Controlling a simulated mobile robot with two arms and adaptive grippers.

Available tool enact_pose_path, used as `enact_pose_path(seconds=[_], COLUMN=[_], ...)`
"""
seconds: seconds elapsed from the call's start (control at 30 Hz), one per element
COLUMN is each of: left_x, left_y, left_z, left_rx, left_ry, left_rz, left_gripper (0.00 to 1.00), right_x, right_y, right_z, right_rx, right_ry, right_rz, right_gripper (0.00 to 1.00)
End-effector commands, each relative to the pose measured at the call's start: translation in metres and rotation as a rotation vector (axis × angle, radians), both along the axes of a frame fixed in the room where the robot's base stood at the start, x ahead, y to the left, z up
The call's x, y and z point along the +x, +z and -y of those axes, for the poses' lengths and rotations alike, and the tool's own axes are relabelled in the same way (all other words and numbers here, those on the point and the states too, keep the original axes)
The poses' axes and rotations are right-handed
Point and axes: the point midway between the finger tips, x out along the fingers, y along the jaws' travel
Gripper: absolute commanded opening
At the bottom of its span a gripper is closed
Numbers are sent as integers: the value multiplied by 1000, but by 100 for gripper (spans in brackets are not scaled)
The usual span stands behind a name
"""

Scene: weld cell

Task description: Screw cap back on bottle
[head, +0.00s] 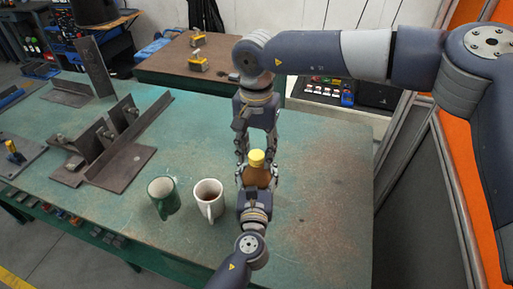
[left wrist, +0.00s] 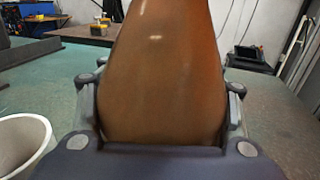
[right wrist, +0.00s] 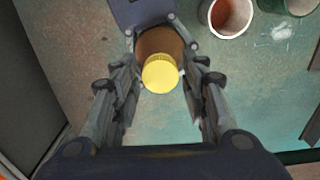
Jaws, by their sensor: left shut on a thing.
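A brown bottle (head: 257,176) stands upright above the green table, and its body fills the left wrist view (left wrist: 160,85). My left gripper (head: 258,183) is shut around the bottle's body. A yellow cap (head: 256,158) is at the top of the bottle; in the right wrist view the cap (right wrist: 160,73) overlaps the bottle (right wrist: 158,42). I cannot tell whether it is threaded on. My right gripper (head: 256,152) points down over the bottle. Its fingers stand apart on both sides of the cap, with visible gaps. The bottle's neck is hidden.
A white mug (head: 208,201) and a green mug (head: 162,197) stand left of the bottle on the green table (head: 320,190). Angled steel pieces (head: 122,150) lie farther left. The table's right part is clear. A brown table (head: 165,68) stands behind.

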Motion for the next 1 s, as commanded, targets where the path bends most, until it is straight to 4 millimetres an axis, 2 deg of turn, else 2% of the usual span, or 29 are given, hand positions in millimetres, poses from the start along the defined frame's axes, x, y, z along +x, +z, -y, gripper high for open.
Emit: enact_pose_path(seconds=[0.03,0.13,0.37,0.47,1.0], left_x=[0,0,0,0,0], left_y=[0,0,0,0,0], left_z=[0,0,0,0,0], left_rx=[-1,-1,-1,-1,-1], left_ry=[0,0,0,0,1], left_rz=[0,0,-1,-1,-1], left_gripper=[0,0,0,0,0], right_x=[0,0,0,0,0], right_y=[0,0,0,0,-1], right_z=[0,0,0,0,0], right_rx=[0,0,0,1,-2], right_ry=[0,0,-11,-84,-1072], right_rz=[0,0,0,-1,-1], right_gripper=[22,1,0,0,0])
